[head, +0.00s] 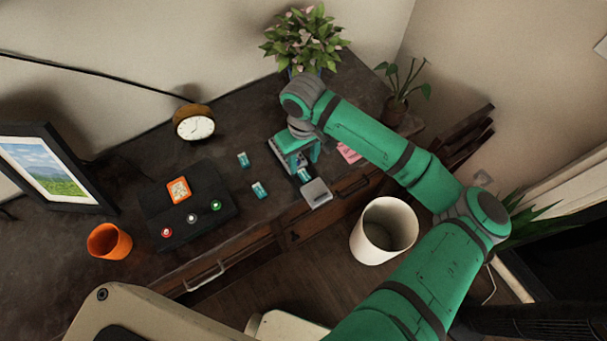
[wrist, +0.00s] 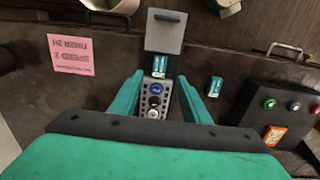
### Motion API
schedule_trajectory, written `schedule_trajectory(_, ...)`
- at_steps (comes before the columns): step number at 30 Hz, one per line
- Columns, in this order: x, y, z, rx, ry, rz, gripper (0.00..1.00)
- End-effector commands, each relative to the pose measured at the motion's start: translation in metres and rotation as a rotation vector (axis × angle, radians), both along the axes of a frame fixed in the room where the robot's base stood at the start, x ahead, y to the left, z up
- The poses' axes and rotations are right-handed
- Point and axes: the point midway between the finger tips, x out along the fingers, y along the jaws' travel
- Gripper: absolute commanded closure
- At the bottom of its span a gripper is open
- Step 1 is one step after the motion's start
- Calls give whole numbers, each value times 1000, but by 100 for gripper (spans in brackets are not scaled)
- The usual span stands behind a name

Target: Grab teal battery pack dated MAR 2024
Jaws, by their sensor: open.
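Three small teal-and-white battery packs show. One (wrist: 158,71) is at the near end of a button unit, by a grey square plate (wrist: 165,31); it also shows in the head view (head: 304,175). The second (wrist: 214,87) lies on the dark bench, beside the right finger in the wrist view; in the head view it appears apart from my gripper (head: 259,190). The printed dates are too small to read. My gripper (wrist: 160,80) is open above the button unit, its fingers either side.
The button unit (wrist: 155,100) has blue, black and white buttons. A black control box (head: 188,216) with coloured buttons and an orange label stands left. A pink note (wrist: 70,54), orange cup (head: 108,241), clock (head: 194,123) and white bin (head: 384,231) are around.

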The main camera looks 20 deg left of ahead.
Motion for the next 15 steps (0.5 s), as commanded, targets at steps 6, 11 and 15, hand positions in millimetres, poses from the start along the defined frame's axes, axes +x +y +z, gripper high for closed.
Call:
schedule_trajectory(6,0,0,-16,1,-1,0,57)
schedule_trajectory(11,-1,-2,-33,-1,0,0,57)
schedule_trajectory(15,-1,-3,-53,0,0,0,57)
